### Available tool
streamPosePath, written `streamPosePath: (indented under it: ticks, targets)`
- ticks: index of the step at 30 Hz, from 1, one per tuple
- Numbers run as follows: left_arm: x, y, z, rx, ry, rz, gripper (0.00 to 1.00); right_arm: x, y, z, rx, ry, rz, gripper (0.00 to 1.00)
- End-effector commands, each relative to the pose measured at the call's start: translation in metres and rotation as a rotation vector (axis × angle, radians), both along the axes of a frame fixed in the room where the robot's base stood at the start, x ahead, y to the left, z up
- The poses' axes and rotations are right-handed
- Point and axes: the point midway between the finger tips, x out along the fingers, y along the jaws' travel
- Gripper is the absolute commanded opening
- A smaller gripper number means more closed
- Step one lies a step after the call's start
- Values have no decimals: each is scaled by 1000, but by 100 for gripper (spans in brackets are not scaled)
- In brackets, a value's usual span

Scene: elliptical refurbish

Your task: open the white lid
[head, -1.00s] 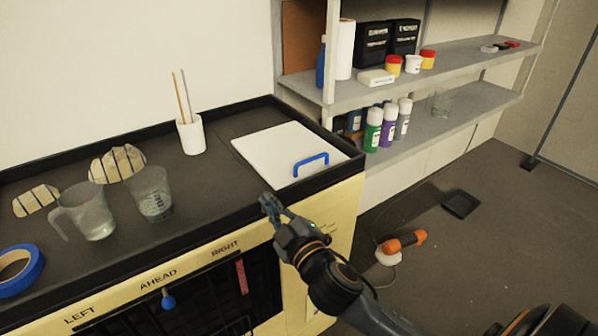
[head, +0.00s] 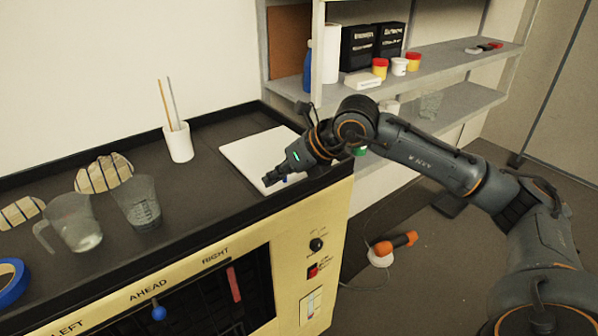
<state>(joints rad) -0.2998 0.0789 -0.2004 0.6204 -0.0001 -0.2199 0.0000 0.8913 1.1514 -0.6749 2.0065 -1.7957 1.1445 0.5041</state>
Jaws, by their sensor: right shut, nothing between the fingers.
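The white lid (head: 250,152) lies flat and closed on the dark counter (head: 205,203) at its right end. Its blue handle (head: 285,179) is mostly hidden behind my right gripper (head: 269,184), with only a bit of blue showing. My right gripper is shut and empty, in front of the lid near its front edge and handle. I cannot tell whether it touches the lid or the handle. My left gripper is not in view.
A white cup with sticks (head: 178,143), a beaker (head: 137,203) and a measuring jug (head: 73,222) stand left of the lid. A raised dark rim edges the counter. A shelf (head: 455,65) with bottles and tubs stands behind, partly covered by my right arm.

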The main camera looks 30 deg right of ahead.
Motion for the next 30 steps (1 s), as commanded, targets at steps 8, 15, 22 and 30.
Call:
streamPosePath:
  ticks: [8, 15, 22, 30]
  targets:
    - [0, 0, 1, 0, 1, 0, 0, 1, -101, 17, -275, 34, -223, 0]
    - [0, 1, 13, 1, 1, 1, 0, 19, -100, -6, -278, 40, -225, 0]
    - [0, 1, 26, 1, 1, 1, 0, 44, -98, -40, -276, 40, -222, 0]
    - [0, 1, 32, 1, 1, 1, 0, 59, -97, -60, -277, 36, -223, 0]
